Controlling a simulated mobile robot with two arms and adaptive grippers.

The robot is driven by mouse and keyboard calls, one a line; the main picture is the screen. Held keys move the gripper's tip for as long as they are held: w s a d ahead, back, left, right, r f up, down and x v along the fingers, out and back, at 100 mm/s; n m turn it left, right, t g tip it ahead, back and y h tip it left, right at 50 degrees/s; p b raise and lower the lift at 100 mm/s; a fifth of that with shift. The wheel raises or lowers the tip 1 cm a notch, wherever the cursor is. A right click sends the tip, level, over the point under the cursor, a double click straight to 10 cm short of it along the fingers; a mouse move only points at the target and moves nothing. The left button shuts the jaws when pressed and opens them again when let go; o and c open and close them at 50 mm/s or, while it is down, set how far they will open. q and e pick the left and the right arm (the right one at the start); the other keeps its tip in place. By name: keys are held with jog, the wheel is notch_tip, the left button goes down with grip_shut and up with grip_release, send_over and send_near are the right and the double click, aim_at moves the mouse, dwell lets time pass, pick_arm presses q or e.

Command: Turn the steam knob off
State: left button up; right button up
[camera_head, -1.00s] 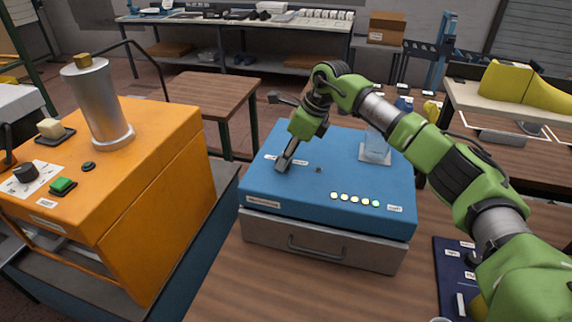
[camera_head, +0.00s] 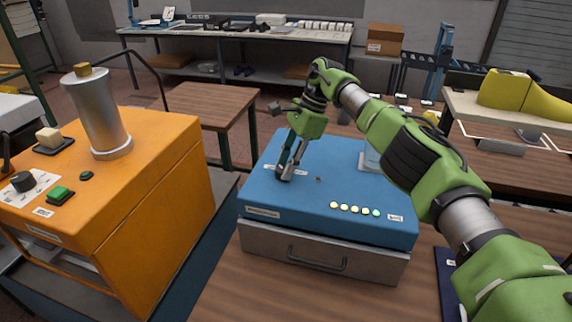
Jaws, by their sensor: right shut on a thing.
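The blue box (camera_head: 340,190) stands on the wooden table, with a drawer (camera_head: 310,258) in its grey lower part. My right gripper (camera_head: 286,174) points down at the white label strip on the left of its top. Its fingers are shut on a small knob there, which I take to be the steam knob; the fingers hide most of it, so I cannot read its setting. Another black knob (camera_head: 22,181) sits on a white dial plate on the orange machine (camera_head: 155,145), away from my gripper. My left gripper is not in view.
A row of small lights (camera_head: 355,209) runs along the blue box's front top edge. The orange machine carries a metal cylinder (camera_head: 101,115) and a green button (camera_head: 60,194). A small wooden table (camera_head: 205,95) stands behind. A yellow shoe last (camera_head: 508,88) lies at right.

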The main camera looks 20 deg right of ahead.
jog(key=shift+w+r, duration=0.1)
jog(key=shift+r, duration=0.05)
dwell(0.3)
jog(key=o, duration=1.1)
